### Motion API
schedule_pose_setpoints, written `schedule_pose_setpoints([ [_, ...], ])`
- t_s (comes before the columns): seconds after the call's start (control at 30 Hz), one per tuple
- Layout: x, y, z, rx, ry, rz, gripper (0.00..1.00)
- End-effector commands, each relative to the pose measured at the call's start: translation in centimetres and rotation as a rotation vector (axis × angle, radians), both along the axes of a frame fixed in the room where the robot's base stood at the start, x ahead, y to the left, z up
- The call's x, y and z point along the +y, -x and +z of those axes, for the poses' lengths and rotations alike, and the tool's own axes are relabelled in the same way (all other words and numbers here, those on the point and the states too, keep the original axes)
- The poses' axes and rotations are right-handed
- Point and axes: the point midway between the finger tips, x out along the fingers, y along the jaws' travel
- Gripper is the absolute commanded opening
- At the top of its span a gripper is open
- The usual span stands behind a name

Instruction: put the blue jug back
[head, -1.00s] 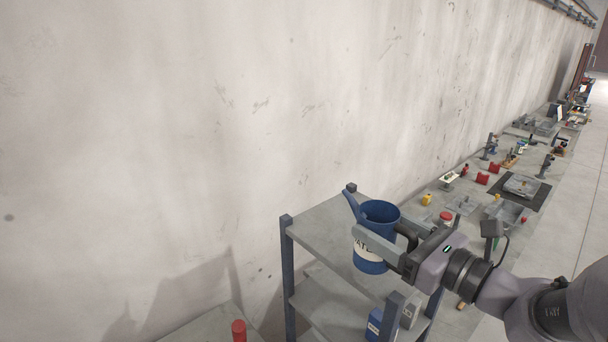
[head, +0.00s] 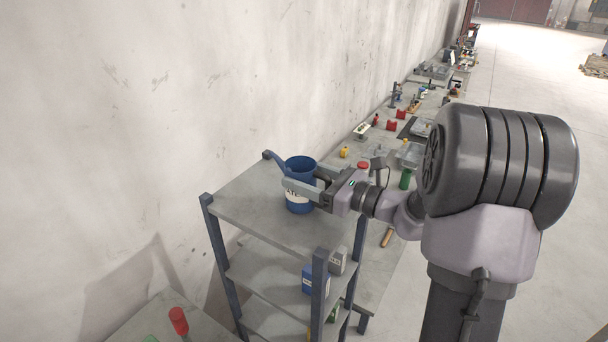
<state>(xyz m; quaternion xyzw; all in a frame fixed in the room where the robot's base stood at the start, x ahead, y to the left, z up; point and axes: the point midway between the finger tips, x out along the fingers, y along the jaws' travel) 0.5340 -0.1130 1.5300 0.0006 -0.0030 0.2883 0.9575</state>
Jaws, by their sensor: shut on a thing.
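The blue jug (head: 299,206) has a long spout pointing to the upper left and a white label with dark letters, partly covered by a finger. It is upright at the top of a grey shelf rack (head: 250,205) with dark blue posts. I cannot tell whether its base touches the top shelf. My gripper (head: 312,187) reaches in from the right and is shut on the jug at its handle side. The handle is mostly hidden by the fingers.
The top shelf is otherwise bare. A blue container (head: 316,280) and a grey container (head: 338,261) stand on a lower shelf. A wall is close behind. A red-topped object (head: 178,321) stands on a bench at the lower left. A long cluttered bench (head: 385,150) runs away behind.

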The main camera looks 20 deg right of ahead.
Motion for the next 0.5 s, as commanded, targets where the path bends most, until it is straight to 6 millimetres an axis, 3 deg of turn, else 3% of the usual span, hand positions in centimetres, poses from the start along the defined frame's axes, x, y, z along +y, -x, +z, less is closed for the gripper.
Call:
schedule_pose_setpoints([
  [0.07, -0.01, -0.01, -0.35, -0.001, -0.001, 0.0, 0.0],
  [0.1, 0.01, 0.0, -0.37, 0.0, 0.0, 0.0, 0.67],
  [0.2, 0.0, 0.01, -0.28, 0.0, 0.0, 0.0, 0.85],
  [0.5, 0.0, 0.01, -0.12, 0.001, -0.001, 0.0, 0.85],
])
